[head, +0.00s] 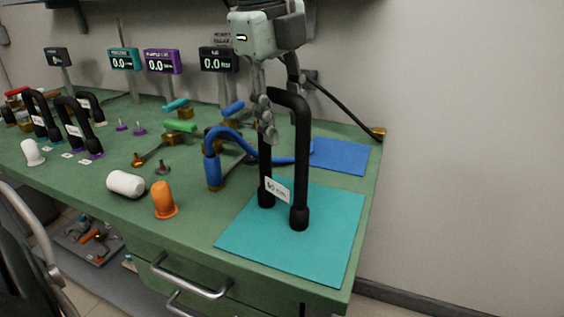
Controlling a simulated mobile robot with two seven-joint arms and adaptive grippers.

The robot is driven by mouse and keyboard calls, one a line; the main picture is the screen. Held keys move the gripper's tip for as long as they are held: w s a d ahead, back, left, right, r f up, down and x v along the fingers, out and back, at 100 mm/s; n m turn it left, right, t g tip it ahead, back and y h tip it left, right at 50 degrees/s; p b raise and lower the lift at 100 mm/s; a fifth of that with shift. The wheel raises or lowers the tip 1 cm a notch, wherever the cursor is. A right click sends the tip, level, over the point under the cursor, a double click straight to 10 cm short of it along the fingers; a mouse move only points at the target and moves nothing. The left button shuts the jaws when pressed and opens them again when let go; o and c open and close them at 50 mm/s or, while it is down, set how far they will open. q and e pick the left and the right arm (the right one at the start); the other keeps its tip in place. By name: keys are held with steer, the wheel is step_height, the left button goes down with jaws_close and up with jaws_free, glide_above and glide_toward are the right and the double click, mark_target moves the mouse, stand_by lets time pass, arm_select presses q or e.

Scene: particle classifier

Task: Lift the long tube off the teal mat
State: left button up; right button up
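The long tube (301,160) is a black inverted U with a white label, upright on the teal mat (335,235). Both of its lower ends appear to stand on the mat. My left gripper (280,110) comes down from above over the tube's top bend. One finger hangs in front of the bend's left side. The other passes behind its right side, with its tip hidden by the tube. The fingers look spread apart, and I cannot tell whether either touches the tube. My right gripper is not in view.
A blue hose (250,143) and a blue mat (340,156) lie just behind the tube. More black tubes (78,125) are at far left. Displays (163,62) line the back. The green bench (200,215) ends near the teal mat.

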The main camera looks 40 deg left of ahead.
arm_select(q)
steer(key=shift+f, duration=0.25)
jaws_close()
stand_by(0.3)
